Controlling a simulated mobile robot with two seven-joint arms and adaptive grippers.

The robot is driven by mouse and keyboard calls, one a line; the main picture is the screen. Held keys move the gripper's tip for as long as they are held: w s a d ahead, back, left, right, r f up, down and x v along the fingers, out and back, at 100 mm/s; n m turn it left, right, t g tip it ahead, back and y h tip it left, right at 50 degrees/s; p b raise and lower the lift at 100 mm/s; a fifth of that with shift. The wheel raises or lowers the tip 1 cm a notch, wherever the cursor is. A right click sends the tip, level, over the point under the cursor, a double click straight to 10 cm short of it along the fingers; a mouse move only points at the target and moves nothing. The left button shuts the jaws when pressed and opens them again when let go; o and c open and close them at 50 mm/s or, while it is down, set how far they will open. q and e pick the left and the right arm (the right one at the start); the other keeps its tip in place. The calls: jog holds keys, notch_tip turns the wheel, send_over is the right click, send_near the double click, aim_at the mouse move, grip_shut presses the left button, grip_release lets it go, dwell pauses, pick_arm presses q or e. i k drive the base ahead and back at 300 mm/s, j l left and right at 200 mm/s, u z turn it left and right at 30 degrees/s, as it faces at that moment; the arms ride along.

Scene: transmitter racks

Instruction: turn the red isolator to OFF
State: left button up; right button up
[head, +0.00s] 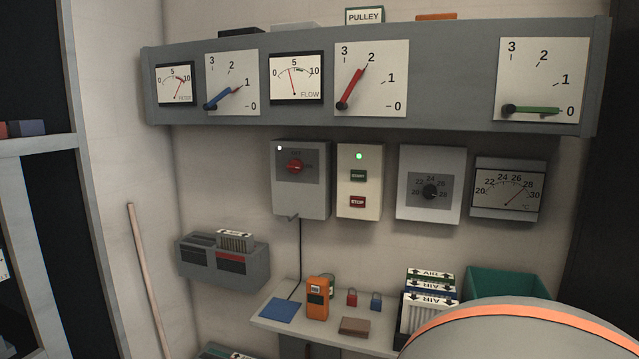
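The red isolator (295,167) is a round red knob on a dark grey plate, on the front of a grey wall box (316,195). Small dark lettering sits above and beside the knob, too small to read surely. I cannot tell which mark the knob points to. A small white lamp (279,148) shows at the box's upper left corner. Neither of my grippers is in view, and nothing covers the knob.
Right of the isolator is a START/STOP box (359,190) with a lit green lamp, then a dial box (431,192). A gauge panel (450,60) overhangs above. A shelf (270,320) below holds an orange handheld device (317,298). A rounded grey shape blocks the lower right.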

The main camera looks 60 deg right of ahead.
aim_at(296, 166)
jog(key=z, duration=1.7)
